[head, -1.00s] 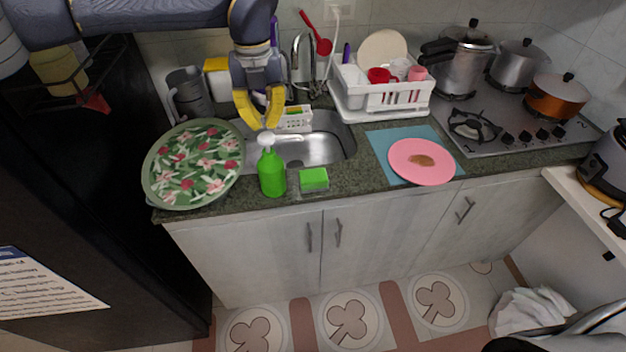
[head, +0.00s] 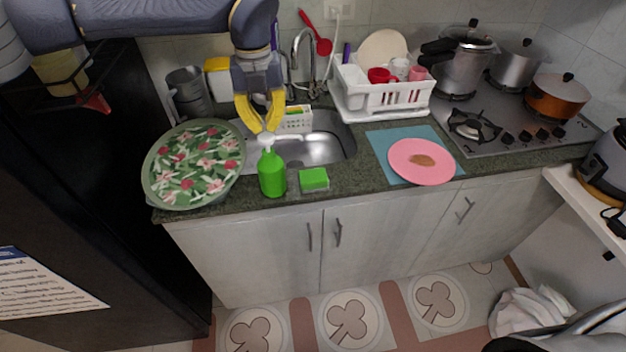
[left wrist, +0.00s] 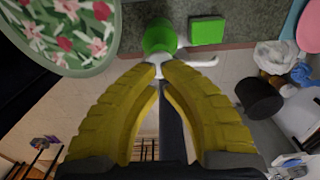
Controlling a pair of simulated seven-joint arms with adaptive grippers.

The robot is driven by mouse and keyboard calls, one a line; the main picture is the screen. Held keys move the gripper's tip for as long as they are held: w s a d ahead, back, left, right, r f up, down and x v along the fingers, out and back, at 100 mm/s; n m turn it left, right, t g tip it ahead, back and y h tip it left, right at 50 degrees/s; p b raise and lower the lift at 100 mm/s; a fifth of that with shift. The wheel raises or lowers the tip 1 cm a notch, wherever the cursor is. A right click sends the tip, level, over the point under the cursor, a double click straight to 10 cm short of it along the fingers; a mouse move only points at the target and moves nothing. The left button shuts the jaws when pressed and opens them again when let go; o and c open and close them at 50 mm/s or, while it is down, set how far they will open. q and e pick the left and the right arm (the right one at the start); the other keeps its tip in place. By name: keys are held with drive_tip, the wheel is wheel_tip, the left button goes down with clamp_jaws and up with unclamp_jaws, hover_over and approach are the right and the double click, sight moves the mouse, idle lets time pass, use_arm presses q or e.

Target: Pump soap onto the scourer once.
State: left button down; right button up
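A green soap bottle (head: 272,177) with a white pump head (head: 266,140) stands upright on the counter at the sink's front edge. A green scourer (head: 314,178) lies just right of it, on a small holder. My left gripper (head: 265,129) points down right above the pump head, its two yellow fingertips together. In the left wrist view the fingertips (left wrist: 162,64) meet in front of the white pump, partly hiding it; the green bottle (left wrist: 159,37) and scourer (left wrist: 207,30) show beyond. I cannot tell whether the tips touch the pump. My right gripper is not clearly in view.
A floral plate (head: 193,165) lies left of the bottle. The sink (head: 318,148) is behind it, with a white dish rack (head: 385,95) beyond. A pink plate (head: 421,162) on a blue mat (head: 384,142) is to the right. Counter between scourer and mat is clear.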

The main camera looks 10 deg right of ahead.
sight(266, 136)
use_arm(q)
drive_tip(key=shift+f, duration=0.65)
drive_tip(key=shift+f, duration=0.35)
drive_tip(key=shift+f, duration=1.45)
drive_tip(key=shift+r, duration=2.85)
drive_tip(key=shift+r, duration=0.1)
wheel_tip(266, 136, up, 6)
drive_tip(key=shift+f, duration=0.1)
